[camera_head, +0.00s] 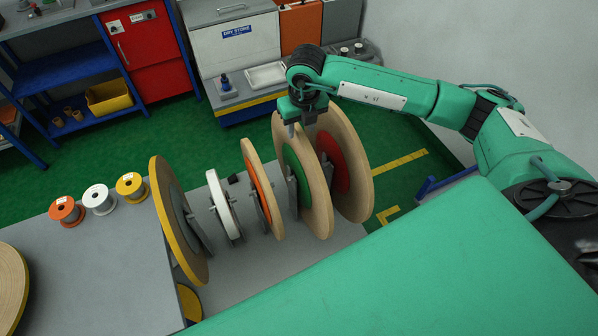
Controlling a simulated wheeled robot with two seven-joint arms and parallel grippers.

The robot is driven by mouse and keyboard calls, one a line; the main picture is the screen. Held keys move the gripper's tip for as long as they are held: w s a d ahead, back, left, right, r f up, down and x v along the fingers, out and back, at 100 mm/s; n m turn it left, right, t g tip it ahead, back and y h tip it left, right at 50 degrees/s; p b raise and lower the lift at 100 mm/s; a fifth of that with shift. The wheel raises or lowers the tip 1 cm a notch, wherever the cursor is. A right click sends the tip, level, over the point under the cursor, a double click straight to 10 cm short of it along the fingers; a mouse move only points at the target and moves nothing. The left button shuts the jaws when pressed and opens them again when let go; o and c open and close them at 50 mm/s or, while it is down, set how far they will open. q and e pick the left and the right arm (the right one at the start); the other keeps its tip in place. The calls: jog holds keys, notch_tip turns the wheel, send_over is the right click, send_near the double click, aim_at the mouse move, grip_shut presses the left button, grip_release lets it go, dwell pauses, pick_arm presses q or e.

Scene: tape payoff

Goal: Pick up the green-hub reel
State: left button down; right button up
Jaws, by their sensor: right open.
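The green-hub reel (320,202) is a large tan disc with a green centre, standing upright in a grey holder on the grey table. It is between the orange-hub reel (269,208) on its left and the red-hub reel (355,180) on its right. My right gripper (301,129) comes in from the right and points down at the top of the green-hub reel. It is open, with its fingers at the reel's upper rim; I cannot tell whether they touch it. My left gripper is not in view.
A small white reel (225,209) and a large yellow-edged reel (160,205) stand further left on the table (110,250). Small orange (66,212), white (99,199) and yellow (131,187) spools sit at its back left. The red-hub reel stands close beside the green one.

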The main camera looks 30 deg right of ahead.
aim_at(298, 136)
jog(key=shift+f, duration=0.35)
jog(key=shift+w+f+p, duration=0.2)
jog(key=shift+f+p, duration=0.2)
jog(key=shift+p, duration=0.15)
jog(key=f+p, duration=0.1)
jog(key=f, duration=0.1)
jog(key=w+f+p, duration=0.1)
jog(key=f, duration=0.1)
jog(key=shift+f, duration=0.25)
grip_shut()
jog(key=shift+d, duration=0.1)
jog(key=shift+w, duration=0.1)
jog(key=shift+w+r, duration=0.1)
jog(key=shift+r, duration=0.15)
